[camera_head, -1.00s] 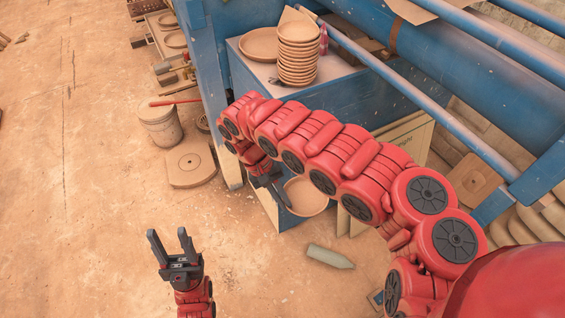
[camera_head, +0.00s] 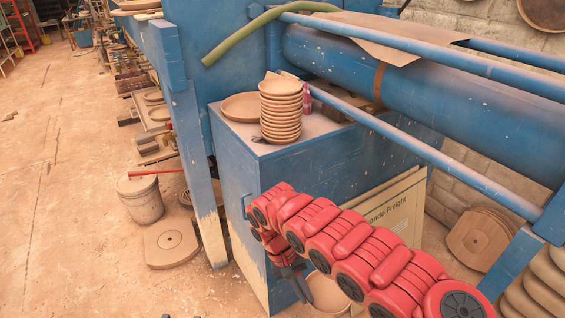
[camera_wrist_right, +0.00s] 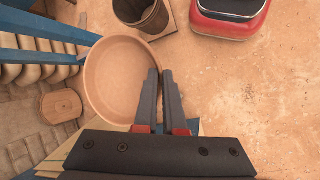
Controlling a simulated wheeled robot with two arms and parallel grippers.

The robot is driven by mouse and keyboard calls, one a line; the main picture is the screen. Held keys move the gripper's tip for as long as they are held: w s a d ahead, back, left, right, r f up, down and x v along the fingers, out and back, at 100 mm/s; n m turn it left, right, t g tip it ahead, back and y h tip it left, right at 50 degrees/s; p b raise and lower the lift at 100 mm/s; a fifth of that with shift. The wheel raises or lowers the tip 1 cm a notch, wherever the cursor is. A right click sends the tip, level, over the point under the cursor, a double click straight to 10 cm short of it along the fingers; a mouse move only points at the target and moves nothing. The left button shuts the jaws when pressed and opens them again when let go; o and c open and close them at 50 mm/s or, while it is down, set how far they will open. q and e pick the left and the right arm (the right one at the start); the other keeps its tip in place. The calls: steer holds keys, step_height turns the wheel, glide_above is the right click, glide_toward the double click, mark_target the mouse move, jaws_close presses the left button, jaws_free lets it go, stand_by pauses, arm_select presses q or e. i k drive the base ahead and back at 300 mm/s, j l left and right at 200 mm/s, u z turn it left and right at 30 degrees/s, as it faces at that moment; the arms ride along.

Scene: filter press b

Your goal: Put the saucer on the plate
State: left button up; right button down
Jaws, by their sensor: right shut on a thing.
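My right gripper (camera_head: 299,288) is shut on the rim of a tan, round, shallow saucer (camera_head: 328,294), low in front of the blue cabinet. In the right wrist view, the saucer (camera_wrist_right: 112,80) lies left of the closed fingers (camera_wrist_right: 160,76), which grip its right edge. The arm partly hides the saucer in the head view. A tan plate (camera_head: 236,108) lies on the cabinet top, left of a stack of similar small dishes (camera_head: 281,118). My left gripper (camera_head: 191,316) shows only as two fingertips, apart, at the bottom edge.
The stack stands close to the plate's right side. A pink bottle (camera_head: 306,98) is behind it. Blue press bars (camera_head: 400,145) run above and right of the cabinet (camera_head: 290,165). A bucket (camera_head: 140,198) and a round-marked slab (camera_head: 172,242) are on the floor at left.

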mark_target(253, 108)
steer(key=i+j+z, duration=0.15)
steer(key=j+z, duration=0.25)
steer(key=j, duration=0.5)
steer(key=j+z, duration=0.35)
steer(key=j, duration=0.55)
